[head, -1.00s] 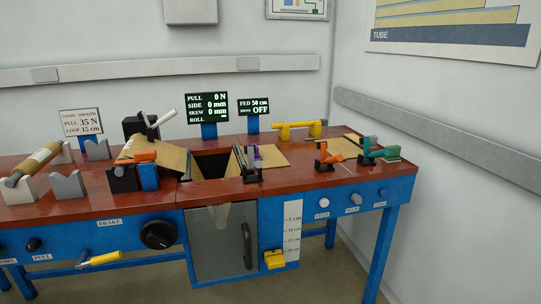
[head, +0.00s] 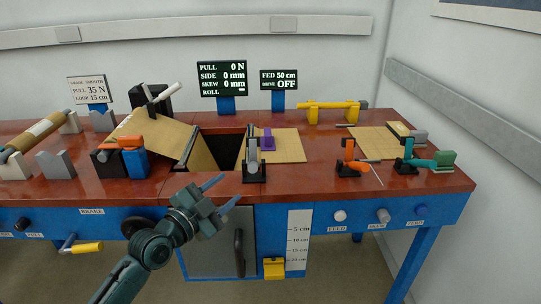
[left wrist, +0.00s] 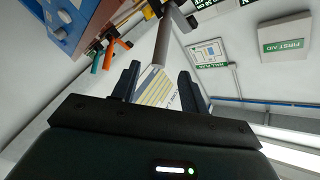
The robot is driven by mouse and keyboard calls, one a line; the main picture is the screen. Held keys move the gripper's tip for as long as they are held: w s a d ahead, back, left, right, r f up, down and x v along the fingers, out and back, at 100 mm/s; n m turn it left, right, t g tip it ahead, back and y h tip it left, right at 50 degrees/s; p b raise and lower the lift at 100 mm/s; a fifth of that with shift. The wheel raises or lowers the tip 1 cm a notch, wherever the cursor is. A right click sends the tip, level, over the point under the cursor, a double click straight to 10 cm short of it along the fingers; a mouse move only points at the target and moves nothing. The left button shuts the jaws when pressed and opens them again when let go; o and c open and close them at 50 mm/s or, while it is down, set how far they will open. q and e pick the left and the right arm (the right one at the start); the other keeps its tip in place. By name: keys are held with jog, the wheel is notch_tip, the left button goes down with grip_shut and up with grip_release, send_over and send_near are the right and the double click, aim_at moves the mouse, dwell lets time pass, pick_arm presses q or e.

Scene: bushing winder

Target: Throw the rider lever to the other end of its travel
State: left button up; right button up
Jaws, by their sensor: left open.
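No label marks which lever is the rider lever. A lever with a light grey handle (head: 162,93) stands tilted on a black block at the back left. An orange-handled lever (head: 135,140) sits on the black and blue blocks in front of it. A grey upright lever with a black base (head: 253,160) and a purple part (head: 267,139) stands right of the bench opening. My left gripper (head: 225,192) is open and empty, near the bench's front edge, left of that upright lever and apart from it. Its open fingers also show in the left wrist view (left wrist: 158,86). My right gripper is out of view.
Orange (head: 352,155) and teal (head: 412,156) levers stand on the right of the bench. A dark opening (head: 222,147) lies mid-bench beside a tilted tan board (head: 160,135). Display screens (head: 221,78) stand behind. The bench's front middle right is clear.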

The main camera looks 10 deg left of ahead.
aim_at(253, 159)
pick_arm(q)
jog(key=x, duration=1.3)
jog(key=shift+c, duration=0.4)
grip_shut()
